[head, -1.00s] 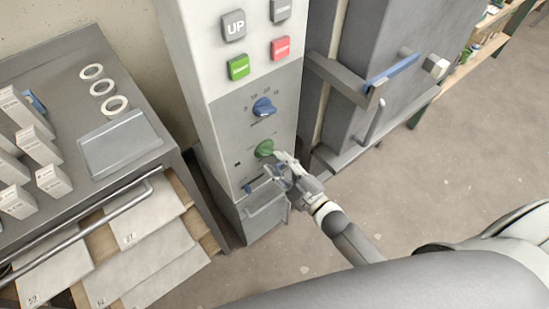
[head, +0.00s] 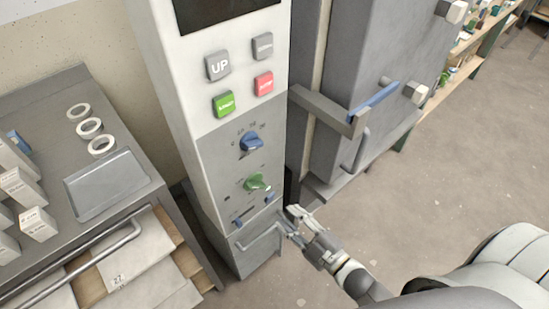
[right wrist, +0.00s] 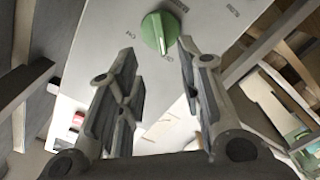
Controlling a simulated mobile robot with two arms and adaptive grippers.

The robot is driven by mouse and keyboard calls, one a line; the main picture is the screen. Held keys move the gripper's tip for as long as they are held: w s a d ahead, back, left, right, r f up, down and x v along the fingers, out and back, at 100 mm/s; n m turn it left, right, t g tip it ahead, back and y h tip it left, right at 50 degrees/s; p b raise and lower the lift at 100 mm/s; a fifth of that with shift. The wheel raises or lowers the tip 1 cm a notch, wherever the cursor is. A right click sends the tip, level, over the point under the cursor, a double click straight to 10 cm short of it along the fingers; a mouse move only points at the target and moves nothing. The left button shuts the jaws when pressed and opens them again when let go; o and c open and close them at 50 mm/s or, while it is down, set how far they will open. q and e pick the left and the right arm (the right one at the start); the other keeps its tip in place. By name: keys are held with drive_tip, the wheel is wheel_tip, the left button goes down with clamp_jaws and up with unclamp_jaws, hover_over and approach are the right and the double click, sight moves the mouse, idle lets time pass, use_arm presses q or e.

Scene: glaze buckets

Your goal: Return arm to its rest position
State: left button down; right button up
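My right gripper (head: 295,222) is low in front of the control column, below and right of the green knob (head: 257,183). In the right wrist view its two fingers (right wrist: 160,85) stand apart with nothing between them, and the green knob (right wrist: 160,30) shows beyond the fingertips, not touched. My right arm (head: 350,275) comes in from the lower right. The control column (head: 200,110) carries a blue knob (head: 250,142) above the green one. My left gripper is not in the head view.
A grey bench (head: 55,90) with white rings, boxes and a tray (head: 105,185) stands at left, with open drawers below. A grey kiln-like cabinet (head: 385,60) with a handle stands right of the column. The floor (head: 440,190) at right is clear.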

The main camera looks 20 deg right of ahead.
drive_tip(key=s+d+f+m+g+h, duration=0.1)
drive_tip(key=s+f+m+g+h, duration=0.15)
drive_tip(key=f, duration=0.65)
drive_tip(key=s+d+f+m+g+h, duration=0.15)
drive_tip(key=s+f, duration=0.25)
drive_tip(key=f, duration=0.5)
drive_tip(key=s+d+f+m+g+h, duration=0.1)
drive_tip(key=s+f+m+g, duration=0.15)
drive_tip(key=f, duration=0.55)
drive_tip(key=s+f+m+g, duration=0.2)
drive_tip(key=s+f+g, duration=0.2)
drive_tip(key=s+f, duration=0.3)
drive_tip(key=s+f+m+g+h, duration=0.1)
drive_tip(key=s+f+g, duration=0.4)
drive_tip(key=s, duration=1.1)
wheel_tip(320, 180, down, 3)
drive_tip(key=shift+d+r+m, duration=0.2)
drive_tip(key=shift+d+m, duration=0.15)
drive_tip(key=shift+m, duration=0.3)
drive_tip(key=shift+g, duration=0.25)
